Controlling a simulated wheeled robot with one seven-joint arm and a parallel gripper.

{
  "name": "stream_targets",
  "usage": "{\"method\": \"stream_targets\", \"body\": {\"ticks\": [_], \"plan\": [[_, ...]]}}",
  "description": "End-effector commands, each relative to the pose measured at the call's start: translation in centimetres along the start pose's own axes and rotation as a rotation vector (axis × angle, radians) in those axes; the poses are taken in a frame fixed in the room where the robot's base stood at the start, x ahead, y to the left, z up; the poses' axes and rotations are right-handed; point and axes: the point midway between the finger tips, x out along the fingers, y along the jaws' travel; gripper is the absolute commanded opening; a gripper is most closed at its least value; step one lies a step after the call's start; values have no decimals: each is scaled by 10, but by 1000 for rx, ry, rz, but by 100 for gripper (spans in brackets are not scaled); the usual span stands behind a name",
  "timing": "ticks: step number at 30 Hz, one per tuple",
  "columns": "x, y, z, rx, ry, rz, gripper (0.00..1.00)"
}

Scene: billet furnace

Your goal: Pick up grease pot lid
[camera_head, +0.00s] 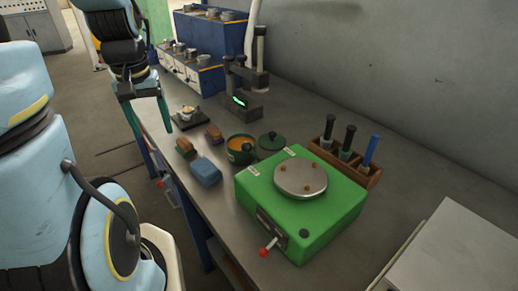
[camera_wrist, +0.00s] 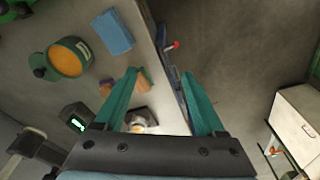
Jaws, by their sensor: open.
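The grease pot lid (camera_head: 271,141) is dark green and round with a small knob. It lies on the bench just right of the green grease pot (camera_head: 240,150), which is uncovered and shows orange grease. In the wrist view the pot (camera_wrist: 68,57) is at upper left. A dark green piece at its left side (camera_wrist: 40,66) may be the lid, but I cannot tell surely. My gripper (camera_head: 154,136) is open and empty, pointing down over the bench's left edge, apart from the lid. Its two fingers also show in the wrist view (camera_wrist: 158,74).
A green box with a round metal plate (camera_head: 301,179) stands in front of the lid. A wooden rack with handled tools (camera_head: 368,178) is at right. A dark stand (camera_head: 240,101) is behind.

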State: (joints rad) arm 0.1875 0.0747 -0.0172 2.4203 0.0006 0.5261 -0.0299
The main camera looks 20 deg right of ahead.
Motion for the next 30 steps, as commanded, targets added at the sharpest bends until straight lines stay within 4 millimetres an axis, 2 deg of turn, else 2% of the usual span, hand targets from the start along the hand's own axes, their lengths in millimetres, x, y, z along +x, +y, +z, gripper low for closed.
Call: {"method": "stream_targets", "body": {"ticks": [1, 5, 6, 9, 12, 15, 18, 20, 23, 30], "plan": [[19, 23, -22, 50, -6, 7, 66], [34, 95, -69, 176, -39, 18, 66], [37, 120, -80, 213, -48, 21, 66], [42, 184, -98, 301, -73, 25, 66], [42, 238, -103, 372, -92, 26, 66], [39, 278, -102, 422, -107, 25, 66], [35, 301, -100, 450, -116, 24, 66], [34, 308, -99, 458, -118, 23, 66], [41, 310, -97, 461, -123, 21, 66], [76, 309, -93, 460, -123, 21, 66]]}}
